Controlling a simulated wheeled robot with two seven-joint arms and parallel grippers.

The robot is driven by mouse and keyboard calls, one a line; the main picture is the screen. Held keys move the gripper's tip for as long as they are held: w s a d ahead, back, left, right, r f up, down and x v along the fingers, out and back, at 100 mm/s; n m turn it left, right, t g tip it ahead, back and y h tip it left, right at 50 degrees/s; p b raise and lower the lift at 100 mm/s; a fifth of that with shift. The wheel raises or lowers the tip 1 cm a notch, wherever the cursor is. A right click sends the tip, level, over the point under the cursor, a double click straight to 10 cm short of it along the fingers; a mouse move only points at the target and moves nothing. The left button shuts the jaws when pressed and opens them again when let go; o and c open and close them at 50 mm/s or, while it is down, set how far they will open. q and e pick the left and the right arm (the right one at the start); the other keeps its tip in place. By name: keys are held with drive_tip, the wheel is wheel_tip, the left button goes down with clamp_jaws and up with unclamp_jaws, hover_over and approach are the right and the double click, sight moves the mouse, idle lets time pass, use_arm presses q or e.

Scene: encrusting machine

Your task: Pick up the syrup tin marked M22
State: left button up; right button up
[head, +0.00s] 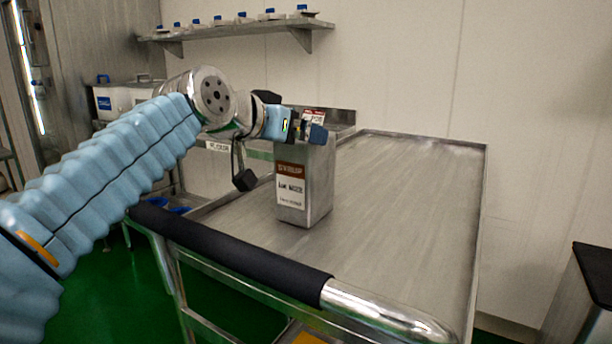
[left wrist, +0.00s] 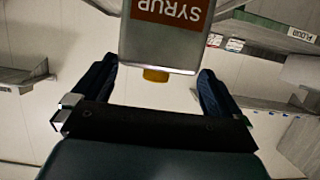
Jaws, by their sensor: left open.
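The syrup tin (head: 318,185) is a grey metal box standing upright on the steel cart top. Its front has a brown and white label whose small marking is too blurred to read surely. My left gripper (head: 299,128) is at the top of the tin, reaching in from the left. In the left wrist view the tin (left wrist: 160,48) appears upside down, with SYRUP on its label and a yellow cap (left wrist: 157,74). The left gripper (left wrist: 155,80) is open, with one dark blue finger on each side of the tin's top end. Contact cannot be told. My right gripper is not in view.
The cart top (head: 405,230) has a raised rim and is clear to the right of the tin. A black-padded handle (head: 235,255) runs along its front. A metal container and a red-white label (head: 314,115) show behind the gripper. A wall shelf (head: 255,28) holds several blue-capped items.

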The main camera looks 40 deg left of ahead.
use_arm(q)
drive_tip(key=x, duration=0.5)
drive_tip(key=shift+s+d+f, duration=0.1)
drive_tip(key=shift+d+f, duration=0.05)
drive_tip(key=shift+d, duration=0.05)
drive_tip(key=shift+c, duration=0.3)
drive_tip(key=c, duration=1.7)
drive_tip(key=shift+c, duration=0.4)
